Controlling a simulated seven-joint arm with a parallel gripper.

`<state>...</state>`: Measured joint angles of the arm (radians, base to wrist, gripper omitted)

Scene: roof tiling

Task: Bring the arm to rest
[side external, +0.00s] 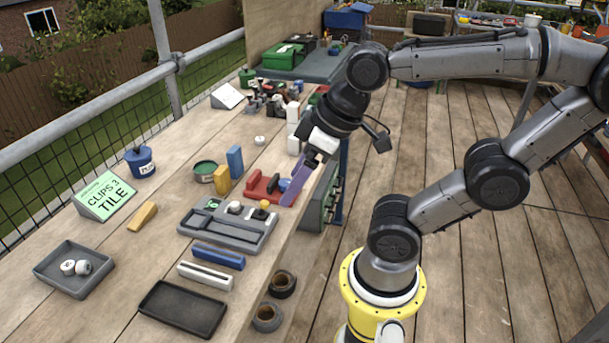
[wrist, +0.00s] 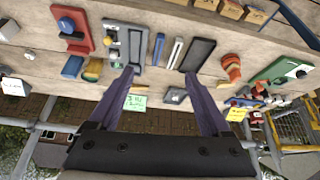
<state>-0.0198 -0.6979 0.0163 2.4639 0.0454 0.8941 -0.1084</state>
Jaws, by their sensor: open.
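My gripper (side external: 300,178) has long purple fingers and hangs at the bench's right edge in the side view, beside the red holder (side external: 262,190). In the wrist view my gripper (wrist: 160,73) is open, with its two fingers well apart and nothing between them. The fingers appear over the bench front, pointing towards the grey fixture (side external: 222,237) and the bars. In the side view one finger hides most of the other. I cannot tell how high the fingertips are above the bench.
The wooden bench (side external: 110,235) holds a dark empty tray (side external: 182,309), a grey tray (side external: 75,283) with white rolls, a blue bar (side external: 218,257), a white bar (side external: 205,275) and a green sign (side external: 105,196). Tools crowd the back. Open deck (side external: 450,280) lies right of the bench.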

